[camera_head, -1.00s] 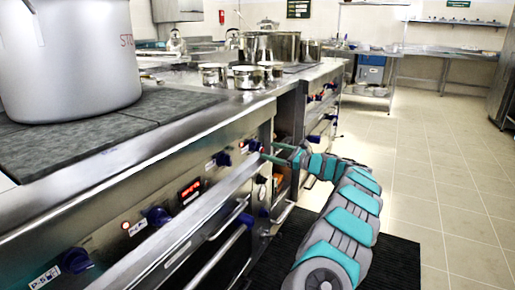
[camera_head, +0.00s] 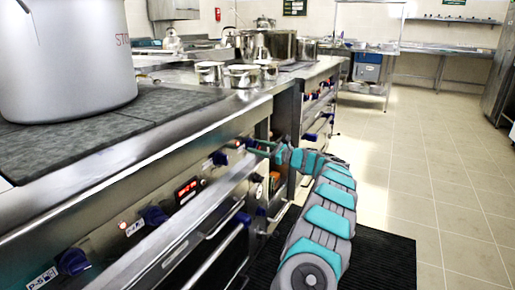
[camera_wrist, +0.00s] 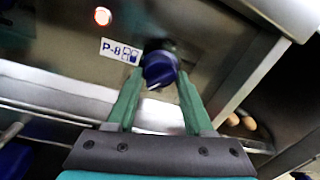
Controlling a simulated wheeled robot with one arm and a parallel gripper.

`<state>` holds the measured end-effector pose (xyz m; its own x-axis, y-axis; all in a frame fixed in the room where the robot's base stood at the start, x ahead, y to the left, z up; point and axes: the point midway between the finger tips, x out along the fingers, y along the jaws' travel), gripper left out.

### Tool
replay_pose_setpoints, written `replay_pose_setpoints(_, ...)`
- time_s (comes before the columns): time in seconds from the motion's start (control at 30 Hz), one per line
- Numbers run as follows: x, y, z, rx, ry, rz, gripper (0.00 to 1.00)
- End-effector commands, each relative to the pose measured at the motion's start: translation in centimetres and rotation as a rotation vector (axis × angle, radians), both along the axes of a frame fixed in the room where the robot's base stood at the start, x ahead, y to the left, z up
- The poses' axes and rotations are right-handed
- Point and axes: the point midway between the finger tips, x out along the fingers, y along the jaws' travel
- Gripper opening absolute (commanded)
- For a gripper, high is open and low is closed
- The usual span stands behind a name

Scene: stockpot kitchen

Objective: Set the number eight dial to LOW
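The number eight dial (camera_wrist: 159,68) is a dark blue knob on the steel stove front, beside a white P-8 label (camera_wrist: 120,51) in the wrist view. A small pale mark shows on its lower edge; I cannot read the setting. My gripper (camera_wrist: 160,78) has two green fingers spread apart, one on each side of the knob's lower part. I cannot tell whether either finger touches it. In the head view, my gripper (camera_head: 262,147) is at the stove front, and the fingers partly hide the panel there.
A lit red indicator (camera_wrist: 102,16) is above the label. A steel rail (camera_head: 190,215) runs along the stove front below the knobs. Other blue knobs (camera_head: 153,215) are nearer along the panel. A large stockpot (camera_head: 65,60) stands on the stove top. The floor at right is clear.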

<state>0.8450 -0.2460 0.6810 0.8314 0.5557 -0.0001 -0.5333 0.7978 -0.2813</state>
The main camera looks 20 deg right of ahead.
Motion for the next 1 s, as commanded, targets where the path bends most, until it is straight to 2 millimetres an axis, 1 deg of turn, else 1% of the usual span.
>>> replay_pose_setpoints(0.03, -0.01, -0.01, -0.01, 0.000, 0.000, 0.000, 0.45)
replay_pose_setpoints(0.07, 0.00, 0.01, -0.01, 0.000, 0.000, 0.000, 0.42)
replay_pose_setpoints(0.43, -0.02, 0.03, -0.04, 0.000, 0.000, 0.001, 0.00)
replay_pose_setpoints(0.77, -0.01, 0.06, -0.27, -0.027, -0.020, 0.002, 0.00)
replay_pose_setpoints(1.0, 0.04, 0.14, -0.68, -0.127, -0.098, 0.003, 0.00)
